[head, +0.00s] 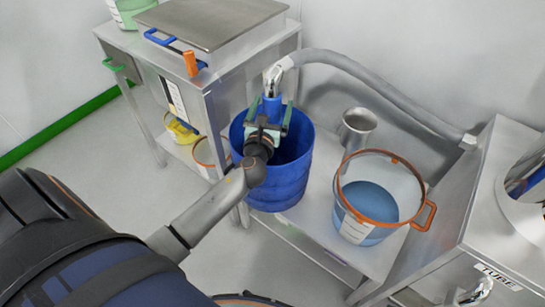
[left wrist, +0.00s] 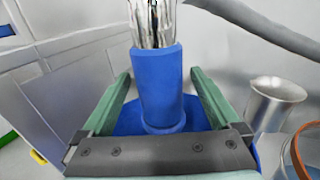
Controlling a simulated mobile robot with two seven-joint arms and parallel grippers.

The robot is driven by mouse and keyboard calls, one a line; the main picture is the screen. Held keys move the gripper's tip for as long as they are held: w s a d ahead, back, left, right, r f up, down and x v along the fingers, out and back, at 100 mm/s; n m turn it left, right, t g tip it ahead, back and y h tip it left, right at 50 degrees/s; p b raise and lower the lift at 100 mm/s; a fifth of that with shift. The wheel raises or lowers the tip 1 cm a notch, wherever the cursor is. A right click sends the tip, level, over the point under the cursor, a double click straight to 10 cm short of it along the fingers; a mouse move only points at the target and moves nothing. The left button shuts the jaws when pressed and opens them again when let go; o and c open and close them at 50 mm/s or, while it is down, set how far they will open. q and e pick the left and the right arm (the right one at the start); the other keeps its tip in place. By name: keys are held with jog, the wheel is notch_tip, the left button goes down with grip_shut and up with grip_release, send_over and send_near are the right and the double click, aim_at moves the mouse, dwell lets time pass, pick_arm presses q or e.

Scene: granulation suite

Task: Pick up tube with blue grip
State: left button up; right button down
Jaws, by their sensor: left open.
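The tube's blue grip (head: 271,104) points down over a blue bucket (head: 284,185), below a shiny metal end (head: 273,80) where the grey hose (head: 375,80) bends over. In the left wrist view the blue grip (left wrist: 162,90) stands upright between my fingers, with the silvery end (left wrist: 154,22) above it. My left gripper (head: 269,107) is open, with one green finger on each side of the grip. Gaps show between the grip and both fingers in the left wrist view. The grip's lower end is hidden by the gripper in the head view. My right gripper is not in view.
A metal cup (head: 357,127) and a clear bucket with orange rim (head: 372,228) and blue contents stand on the low steel shelf (head: 318,215), right of the blue bucket. A steel cabinet (head: 210,90) is at left. The hose runs to a machine (head: 500,180) at right.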

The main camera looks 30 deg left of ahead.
pick_arm(q)
jog(key=shift+c, duration=0.3)
grip_shut()
dwell(0.6)
jog(key=shift+r, duration=0.1)
